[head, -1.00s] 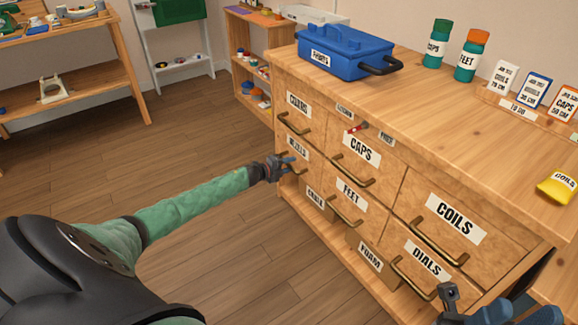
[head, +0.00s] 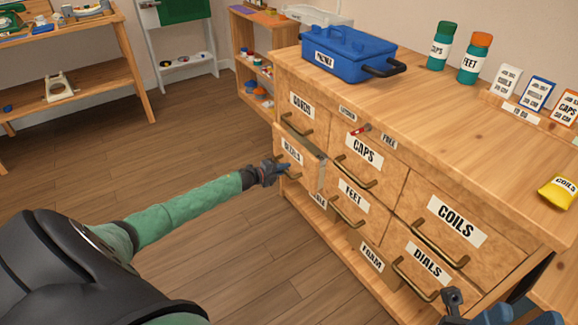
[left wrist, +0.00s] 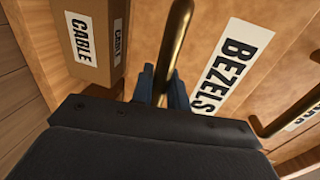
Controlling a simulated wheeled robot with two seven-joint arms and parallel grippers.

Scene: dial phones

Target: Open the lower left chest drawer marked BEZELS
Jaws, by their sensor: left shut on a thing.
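The BEZELS drawer (head: 296,171) is at the left of the wooden chest, below the CORDS drawer (head: 302,119). Its front stands out from the chest, and a strip of its open top shows. My left gripper (head: 279,172) is at its brass handle, and in the left wrist view the blue fingers (left wrist: 164,88) are shut around the brass bar (left wrist: 175,50). The BEZELS label (left wrist: 232,72) is right beside them. My right gripper (head: 453,298) shows only in part at the lower right, in front of the DIALS drawer; its fingers cannot be made out.
A CABLE box (left wrist: 90,40) is beside my left gripper in the wrist view. On the chest top are a blue toolbox (head: 348,55), CAPS and FEET bottles, cards and a yellow COILS bag (head: 558,192). The floor (head: 215,240) left of the chest is clear.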

